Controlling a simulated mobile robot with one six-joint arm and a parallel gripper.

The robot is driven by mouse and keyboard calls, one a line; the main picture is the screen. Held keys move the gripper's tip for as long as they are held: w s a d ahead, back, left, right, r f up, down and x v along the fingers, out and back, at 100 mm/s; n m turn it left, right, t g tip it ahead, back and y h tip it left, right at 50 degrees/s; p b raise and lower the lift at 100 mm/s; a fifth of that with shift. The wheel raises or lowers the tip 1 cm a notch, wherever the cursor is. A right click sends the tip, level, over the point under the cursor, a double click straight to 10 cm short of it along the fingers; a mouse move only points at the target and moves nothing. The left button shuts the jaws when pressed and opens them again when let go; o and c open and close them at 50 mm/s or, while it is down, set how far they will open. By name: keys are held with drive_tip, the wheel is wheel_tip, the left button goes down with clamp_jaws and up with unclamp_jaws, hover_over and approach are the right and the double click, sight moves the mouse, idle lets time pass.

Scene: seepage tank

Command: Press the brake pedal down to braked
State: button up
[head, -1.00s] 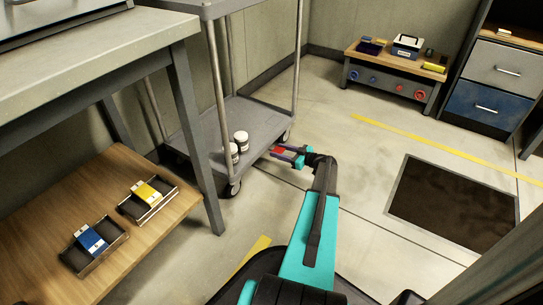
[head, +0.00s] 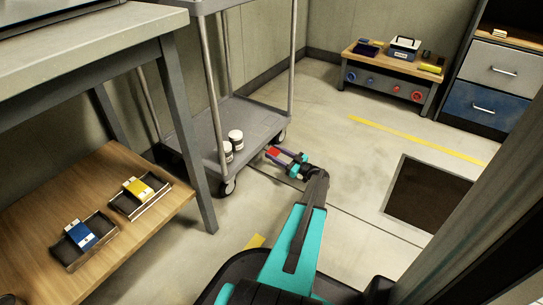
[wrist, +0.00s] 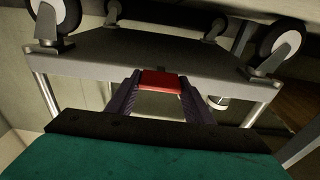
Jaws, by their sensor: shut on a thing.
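The brake pedal (head: 273,153) is a small red block at the lower edge of the grey cart (head: 240,118). In the wrist view the red pedal (wrist: 160,81) lies between the two dark fingers, with the cart's underside behind it. My gripper (head: 280,155) is shut on the pedal, its fingers on either side, low near the floor. The fingers also show in the wrist view (wrist: 160,92). The pedal's joint to the cart is hidden, and I cannot tell its exact angle.
Cart casters (head: 228,186) stand on the floor nearby, and two white jars (head: 235,138) sit on its lower shelf. A bench with a wooden shelf (head: 100,265) is at left. A dark floor panel (head: 425,193) lies at right. The floor between is clear.

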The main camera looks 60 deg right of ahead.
sight(275, 154)
drive_tip(key=shift+w, duration=0.15)
drive_tip(key=o, duration=1.5)
drive_tip(key=shift+r, duration=0.15)
drive_tip(key=shift+r+p, duration=0.7)
drive_tip(key=shift+r, duration=0.1)
drive_tip(key=shift+s+a+r+p, duration=0.1)
drive_tip(key=shift+a+r+p, duration=0.1)
drive_tip(key=shift+r+p, duration=0.3)
drive_tip(key=shift+s+a+r+p, duration=0.15)
drive_tip(key=shift+r+p, duration=0.15)
drive_tip(key=shift+r, duration=0.25)
drive_tip(key=s+a+r+p, duration=0.1)
drive_tip(key=s+a+p, duration=0.4)
drive_tip(key=a, duration=0.8)
drive_tip(key=shift+s, duration=1.45)
